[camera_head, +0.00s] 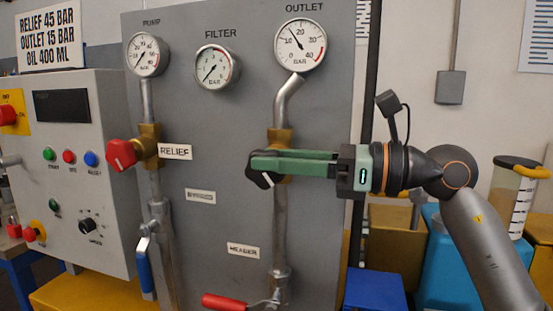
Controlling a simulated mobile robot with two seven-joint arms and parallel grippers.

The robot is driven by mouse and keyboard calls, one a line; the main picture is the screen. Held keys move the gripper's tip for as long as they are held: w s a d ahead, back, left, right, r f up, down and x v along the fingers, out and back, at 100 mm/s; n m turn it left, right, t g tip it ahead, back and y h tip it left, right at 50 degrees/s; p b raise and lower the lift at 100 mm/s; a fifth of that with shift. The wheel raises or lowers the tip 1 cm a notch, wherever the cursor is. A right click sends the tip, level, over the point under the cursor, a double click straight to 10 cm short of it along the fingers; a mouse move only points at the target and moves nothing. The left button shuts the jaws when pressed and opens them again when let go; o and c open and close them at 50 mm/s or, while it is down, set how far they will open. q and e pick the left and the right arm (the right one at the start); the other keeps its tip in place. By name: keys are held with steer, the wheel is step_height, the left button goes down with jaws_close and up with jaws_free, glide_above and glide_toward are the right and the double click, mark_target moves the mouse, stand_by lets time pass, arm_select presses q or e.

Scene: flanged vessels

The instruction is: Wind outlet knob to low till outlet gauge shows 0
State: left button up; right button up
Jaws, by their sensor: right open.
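The outlet gauge (300,45) is a round white dial at the top right of the grey panel. Its needle points up and left, between the 10 and 20 marks. The outlet knob (262,181) is black with a white pointer line, on a brass valve body (281,138) in the pipe below that gauge. My right gripper (255,163) reaches in from the right, its green fingers level, at the knob. The fingers cover the knob's upper part. The gripper is open; I cannot tell whether a finger touches the knob. My left gripper is not in view.
A red relief knob (121,154) sticks out at the left under the pump gauge (146,55). The filter gauge (217,66) is between the others. A red-handled lever (225,302) is low on the outlet pipe. A control box (80,180) stands at the left.

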steer(key=shift+a, duration=0.15)
steer(key=shift+c, duration=0.3)
jaws_close()
